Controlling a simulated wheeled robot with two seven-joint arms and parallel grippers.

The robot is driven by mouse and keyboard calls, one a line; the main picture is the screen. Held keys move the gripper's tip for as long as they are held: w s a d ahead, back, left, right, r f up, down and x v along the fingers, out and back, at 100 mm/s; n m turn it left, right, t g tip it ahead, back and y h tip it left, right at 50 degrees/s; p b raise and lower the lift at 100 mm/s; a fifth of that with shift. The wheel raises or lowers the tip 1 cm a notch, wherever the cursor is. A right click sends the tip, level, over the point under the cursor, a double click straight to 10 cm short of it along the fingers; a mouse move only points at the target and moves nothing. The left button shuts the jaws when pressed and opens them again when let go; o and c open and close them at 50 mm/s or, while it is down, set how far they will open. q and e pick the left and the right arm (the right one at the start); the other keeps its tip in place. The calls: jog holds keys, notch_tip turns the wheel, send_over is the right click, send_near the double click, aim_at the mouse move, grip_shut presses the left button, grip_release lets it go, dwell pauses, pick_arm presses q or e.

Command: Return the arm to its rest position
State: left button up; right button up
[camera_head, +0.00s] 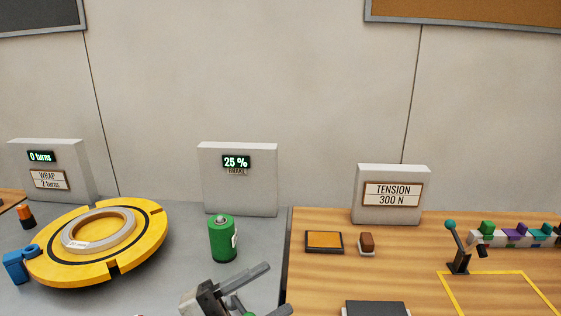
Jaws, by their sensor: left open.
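My left gripper (262,291) shows at the bottom centre, over the front of the grey tabletop. Its two grey fingers are apart, and part of a green thing shows behind or between them; I cannot tell what it is. The rest of my left arm is mostly out of the frame. A green cylinder (221,240) stands upright just beyond the gripper, apart from it. A grey coil (98,231) lies flat on a yellow turntable (142,252) at the left. My right gripper is not in view.
Panels read "0 turns" (50,184), "25 %" (238,190) and "TENSION 300 N" (392,202). The wooden table holds an orange pad (324,241), a brown block (367,243), a lever (456,250) and a row of coloured pieces (514,235). A yellow outlined area (489,274) looks empty.

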pick_arm(q)
jog(key=s+a+f+n+t+y, duration=0.1)
jog(key=a+f+n+t+y, duration=0.45)
jog(key=n, duration=0.45)
jog(key=s+a+f+n+t+y, duration=0.15)
jog(key=a+f+n+y, duration=0.25)
jog(key=f+n+y, duration=0.4)
jog(key=s+a+f+n+g+y, duration=0.1)
jog(key=s+f+n+g+y, duration=0.2)
jog(key=s+f+n+g, duration=0.2)
jog(key=s+f, duration=0.3)
jog(key=f, duration=0.1)
jog(key=shift+s+a, duration=0.15)
jog(key=shift+a, duration=0.2)
